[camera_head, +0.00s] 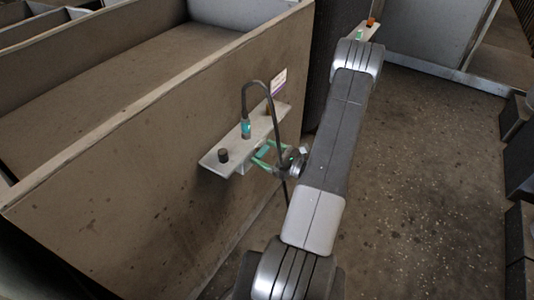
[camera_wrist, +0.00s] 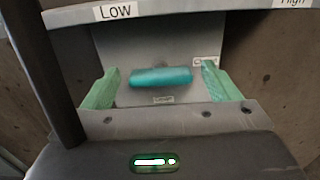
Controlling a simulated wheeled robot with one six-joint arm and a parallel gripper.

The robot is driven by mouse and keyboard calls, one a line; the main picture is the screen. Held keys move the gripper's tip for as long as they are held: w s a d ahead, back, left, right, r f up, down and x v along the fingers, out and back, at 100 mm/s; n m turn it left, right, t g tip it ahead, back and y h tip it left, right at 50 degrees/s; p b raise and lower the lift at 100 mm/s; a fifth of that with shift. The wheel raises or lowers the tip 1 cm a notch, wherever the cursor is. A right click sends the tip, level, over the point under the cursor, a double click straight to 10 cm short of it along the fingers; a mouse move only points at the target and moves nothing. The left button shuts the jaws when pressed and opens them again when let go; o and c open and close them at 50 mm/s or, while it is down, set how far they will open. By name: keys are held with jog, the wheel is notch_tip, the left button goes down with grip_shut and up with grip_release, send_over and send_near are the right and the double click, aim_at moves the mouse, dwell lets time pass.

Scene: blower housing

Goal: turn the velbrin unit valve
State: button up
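A teal bar-shaped handle (camera_wrist: 160,77), which looks like the valve, lies nearly level on a grey plate (camera_wrist: 130,48) in the wrist view. A small label (camera_wrist: 163,100) sits just below it; its text is hard to read. My gripper (camera_wrist: 159,88) is open, with one green finger on each side of the handle and gaps between. Another label is partly hidden by the right finger. In the head view my gripper (camera_head: 266,156) is at the underside of a pale bracket (camera_head: 216,160) on the panel wall.
The wrist view shows a "Low" label (camera_wrist: 115,11) above the handle. The brown panel (camera_head: 130,190) stands close left; open floor (camera_head: 430,170) lies right.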

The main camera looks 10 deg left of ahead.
jog(key=c, duration=0.9)
jog(key=shift+o, duration=0.2)
jog(key=shift+f+n+b, duration=0.15)
jog(key=shift+n+b, duration=0.15)
jog(key=shift+b, duration=0.3)
jog(key=n+b, duration=0.7)
jog(key=b, duration=0.3)
jog(key=n+b, duration=0.8)
jog(key=b, duration=0.3)
jog(key=shift+s+f, duration=0.15)
jog(key=shift+n+b, duration=0.3)
jog(key=shift+b, duration=0.15)
jog(key=o, duration=1)
